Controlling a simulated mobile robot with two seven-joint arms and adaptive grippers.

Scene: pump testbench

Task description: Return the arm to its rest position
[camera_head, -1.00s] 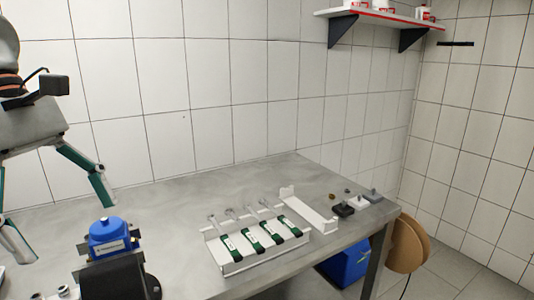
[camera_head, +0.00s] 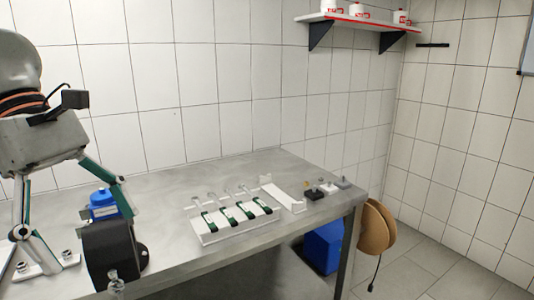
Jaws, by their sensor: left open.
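My left gripper (camera_head: 86,236) comes in from the left, open, its two fingers spread wide and pointing down, with nothing seen between them. The right finger passes close to a blue-capped pump part (camera_head: 103,204) at the bench's left end and partly covers it in this view. I cannot tell whether they touch. The left finger hangs over or in front of a pale plate with small metal fittings (camera_head: 66,258). My right gripper is not in view.
On the grey bench (camera_head: 170,180) stands a white rack (camera_head: 225,236) with several green-labelled items. A shelf (camera_head: 370,25) hangs above; a blue box (camera_head: 323,249) stands below.

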